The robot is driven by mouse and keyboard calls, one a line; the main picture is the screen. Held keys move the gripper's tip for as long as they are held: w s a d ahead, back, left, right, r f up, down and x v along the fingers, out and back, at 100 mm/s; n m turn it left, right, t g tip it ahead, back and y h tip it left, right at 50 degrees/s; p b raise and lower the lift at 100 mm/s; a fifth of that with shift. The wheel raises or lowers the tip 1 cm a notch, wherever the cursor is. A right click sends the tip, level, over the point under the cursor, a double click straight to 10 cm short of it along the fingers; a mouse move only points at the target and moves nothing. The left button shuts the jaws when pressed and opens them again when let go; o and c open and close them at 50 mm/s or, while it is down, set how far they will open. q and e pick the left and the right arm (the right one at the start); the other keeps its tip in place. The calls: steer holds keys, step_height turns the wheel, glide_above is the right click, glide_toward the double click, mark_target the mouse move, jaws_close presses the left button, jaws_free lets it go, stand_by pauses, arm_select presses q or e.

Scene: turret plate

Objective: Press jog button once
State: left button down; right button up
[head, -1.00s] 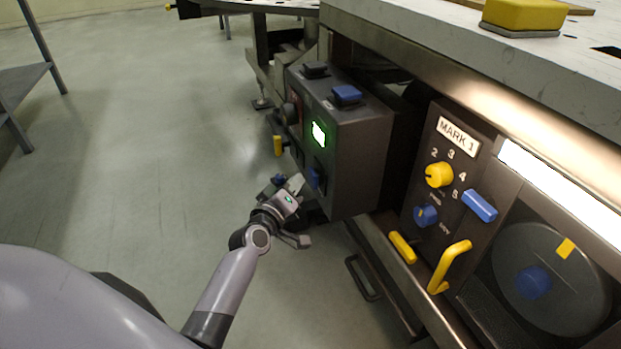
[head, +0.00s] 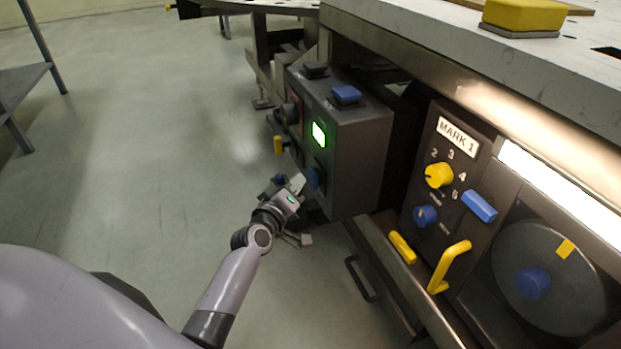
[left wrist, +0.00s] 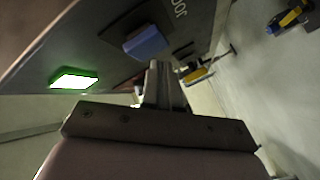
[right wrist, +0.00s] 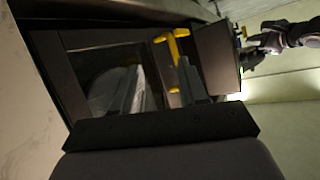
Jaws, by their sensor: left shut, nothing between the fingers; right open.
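The dark control box (head: 358,150) has a blue button (head: 315,179) low on its front face, under a lit green display (head: 319,134). In the left wrist view the blue button (left wrist: 147,42) sits beside partly readable white lettering that looks like "JOG". My left gripper (head: 297,184) is shut and empty, close in front of the box's lower front. In the left wrist view its fingertips (left wrist: 159,66) are just short of the button; I cannot tell whether they touch. My right gripper (right wrist: 160,75) is open and empty in the right wrist view.
A second blue button (head: 346,94) is on top of the box. A yellow lever (head: 278,145) is at its far side. A "MARK 1" panel (head: 436,178) with knobs and a yellow handle (head: 450,266) stands to the right.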

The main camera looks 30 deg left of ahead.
arm_select(q)
steer(key=shift+w+d, duration=0.15)
steer(key=shift+w, duration=0.05)
steer(key=shift+w+d, duration=0.45)
steer(key=shift+w, duration=0.05)
stand_by(1.1)
steer(key=shift+s+a+p, duration=0.3)
steer(key=shift+s+a, duration=0.4)
steer(key=shift+s, duration=0.1)
steer(key=shift+s+a, duration=0.8)
steer(key=shift+s, duration=0.2)
steer(key=shift+s+a, duration=0.8)
steer(key=shift+s, duration=0.15)
